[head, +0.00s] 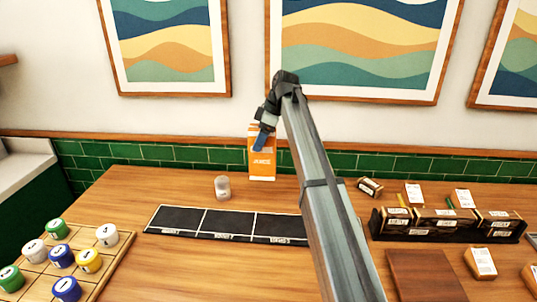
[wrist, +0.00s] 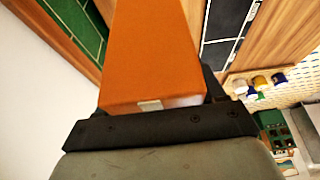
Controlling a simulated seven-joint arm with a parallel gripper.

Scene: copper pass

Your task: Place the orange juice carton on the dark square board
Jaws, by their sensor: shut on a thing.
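The orange juice carton (head: 262,166) stands upright in the head view near the back of the table, in front of the green tiles. I cannot tell if its base touches the table. My gripper (head: 264,139) is at the carton's upper part, shut on it. In the wrist view the carton (wrist: 155,50) fills the space between the jaws of my gripper (wrist: 155,108). A dark brown square board (head: 425,277) lies at the front right of the table, its visible top bare. My arm crosses the view between the carton and this board.
A long black sectioned mat (head: 225,224) lies in front of the carton, with a small clear jar (head: 222,187) behind it. A dark rack (head: 447,224) with small boxes stands behind the board. A white-labelled box (head: 481,263) sits right of the board. A tray (head: 112,258) of capped jars is front left.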

